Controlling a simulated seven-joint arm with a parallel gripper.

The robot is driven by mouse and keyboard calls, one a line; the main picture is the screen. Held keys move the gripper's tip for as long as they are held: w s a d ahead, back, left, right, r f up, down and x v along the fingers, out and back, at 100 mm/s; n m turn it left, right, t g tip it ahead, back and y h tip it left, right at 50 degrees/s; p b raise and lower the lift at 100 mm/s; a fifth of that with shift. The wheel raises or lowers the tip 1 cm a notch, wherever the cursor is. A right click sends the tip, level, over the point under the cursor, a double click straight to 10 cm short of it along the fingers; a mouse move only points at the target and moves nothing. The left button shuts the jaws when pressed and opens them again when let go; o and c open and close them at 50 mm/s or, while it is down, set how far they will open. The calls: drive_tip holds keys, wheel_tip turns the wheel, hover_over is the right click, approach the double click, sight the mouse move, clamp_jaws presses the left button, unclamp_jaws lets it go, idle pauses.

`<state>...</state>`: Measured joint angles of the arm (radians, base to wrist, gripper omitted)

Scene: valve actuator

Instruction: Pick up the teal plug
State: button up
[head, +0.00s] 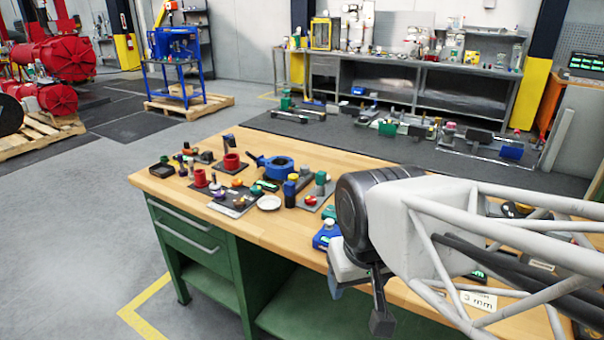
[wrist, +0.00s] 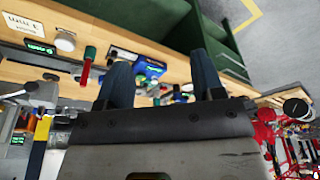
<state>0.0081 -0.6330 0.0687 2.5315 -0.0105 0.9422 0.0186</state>
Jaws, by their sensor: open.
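Several small green to teal pieces stand among the parts on the wooden bench (head: 300,239) in the head view. One is a small low teal-green piece (head: 257,190) by the dark plate; another is an upright green cylinder (head: 320,184). I cannot tell for sure which is the teal plug. My gripper (head: 358,305) is open and empty in front of the bench's near edge, to the right of these parts. In the wrist view my gripper (wrist: 162,80) shows two dark fingers spread apart, with nothing between them.
A blue ring-shaped valve body (head: 277,168), a red cup-like part (head: 232,162), a white dish (head: 269,202) and a black tray (head: 161,170) crowd the bench's left half. Blue devices (head: 326,235) lie close to my gripper.

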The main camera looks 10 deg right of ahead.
drive_tip(key=w+d+r+m, duration=0.1)
drive_tip(key=w+r+m, duration=0.15)
drive_tip(key=w, duration=0.55)
drive_tip(key=w+d+r+m, duration=0.1)
drive_tip(key=w+r+m, duration=0.1)
drive_tip(key=w+m, duration=0.35)
drive_tip(key=m+g, duration=0.3)
drive_tip(key=m, duration=1.6)
hover_over(322, 172)
drive_tip(key=f, duration=1.4)
drive_tip(key=shift+s+a, duration=0.1)
drive_tip(key=shift+s, duration=0.25)
drive_tip(key=shift+w+f, duration=0.2)
drive_tip(key=shift+w, duration=0.05)
drive_tip(key=shift+f, duration=0.1)
drive_tip(key=shift+f, duration=1.2)
drive_tip(key=shift+f, duration=0.1)
